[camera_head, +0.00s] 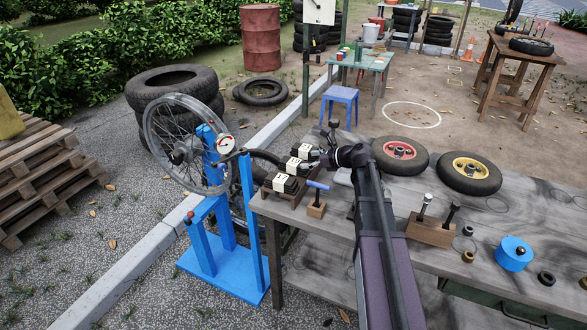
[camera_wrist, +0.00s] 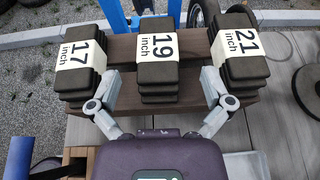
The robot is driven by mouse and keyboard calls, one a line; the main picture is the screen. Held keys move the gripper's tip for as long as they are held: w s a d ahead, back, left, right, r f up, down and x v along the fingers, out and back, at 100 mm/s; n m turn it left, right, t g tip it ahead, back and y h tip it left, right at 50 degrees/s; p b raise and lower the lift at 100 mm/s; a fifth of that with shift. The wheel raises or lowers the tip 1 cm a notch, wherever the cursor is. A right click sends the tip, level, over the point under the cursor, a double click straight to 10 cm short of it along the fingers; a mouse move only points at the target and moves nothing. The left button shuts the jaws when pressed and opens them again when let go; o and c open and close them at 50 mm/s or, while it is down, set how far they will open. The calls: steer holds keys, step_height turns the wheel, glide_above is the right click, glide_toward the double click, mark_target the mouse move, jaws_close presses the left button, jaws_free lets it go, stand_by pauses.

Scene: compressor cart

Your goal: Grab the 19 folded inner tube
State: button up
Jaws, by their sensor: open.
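The 19 folded inner tube (camera_wrist: 158,75) is a dark stacked bundle with a white "19 inch" band, in the middle of a brown wooden rack (camera_wrist: 122,48). It also shows in the head view (camera_head: 293,166). The 17 tube (camera_wrist: 80,65) is on its left and the 21 tube (camera_wrist: 235,55) on its right in the wrist view. My gripper (camera_wrist: 158,88) is open and empty, its fingers spread on either side of the 19 tube's near end. The left fingertip is close to the 17 tube and the right one close to the 21 tube; contact cannot be told.
A blue-handled tool on a wooden block (camera_head: 316,208) stands beside the rack. The blue wheel stand (camera_head: 224,245) is past the table's left edge. Two small wheels (camera_head: 400,154) (camera_head: 470,172), a wooden tool block (camera_head: 430,231) and a blue roll (camera_head: 515,253) lie farther right on the bench.

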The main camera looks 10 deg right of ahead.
mark_target(295, 162)
steer(key=b+x, duration=0.1)
steer(key=x, duration=0.1)
steer(key=b+x, duration=0.1)
steer(key=x, duration=0.1)
steer(key=shift+s+f, duration=0.15)
steer(key=shift+f, duration=0.15)
steer(key=shift+w+a+f, duration=0.1)
steer(key=shift+w+a, duration=0.2)
steer(key=shift+a, duration=0.25)
steer(key=shift+c, duration=0.2)
steer(key=c, duration=1.3)
